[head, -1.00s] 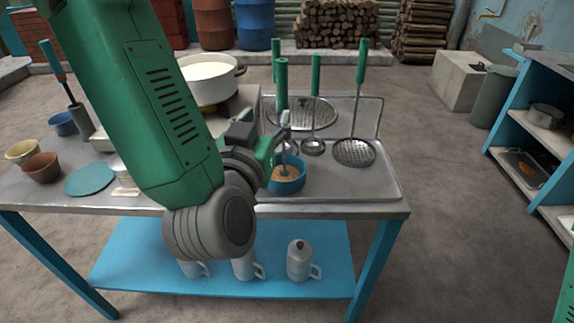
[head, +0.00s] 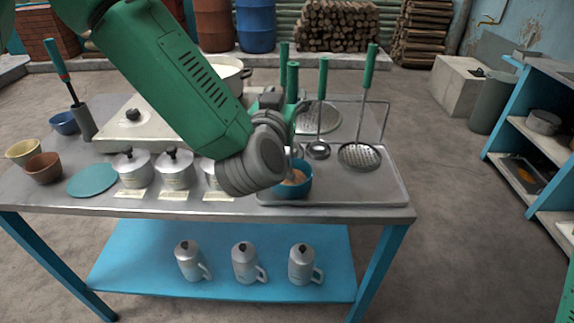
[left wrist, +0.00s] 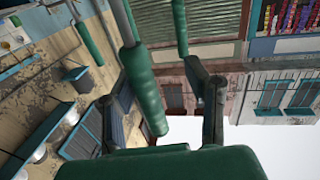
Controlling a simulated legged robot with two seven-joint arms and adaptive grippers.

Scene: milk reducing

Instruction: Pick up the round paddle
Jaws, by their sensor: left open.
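Several green-handled utensils stand upright at the rack on the table. A wide round perforated disc (head: 322,118) at the back looks most like the round paddle; I cannot tell which handle belongs to it. A skimmer (head: 360,156) and a ladle (head: 318,150) stand in front and to the right. My left gripper (head: 280,102) is at the left handles, partly hidden by its own arm. In the left wrist view its fingers (left wrist: 165,88) are open, with a green handle (left wrist: 146,92) between them; contact is unclear.
A blue bowl (head: 294,184) with brown contents sits on the metal tray (head: 345,190), right under my left wrist. Lidded pots (head: 133,168) and a white pot (head: 232,76) stand to the left. The table front right of the skimmer is clear.

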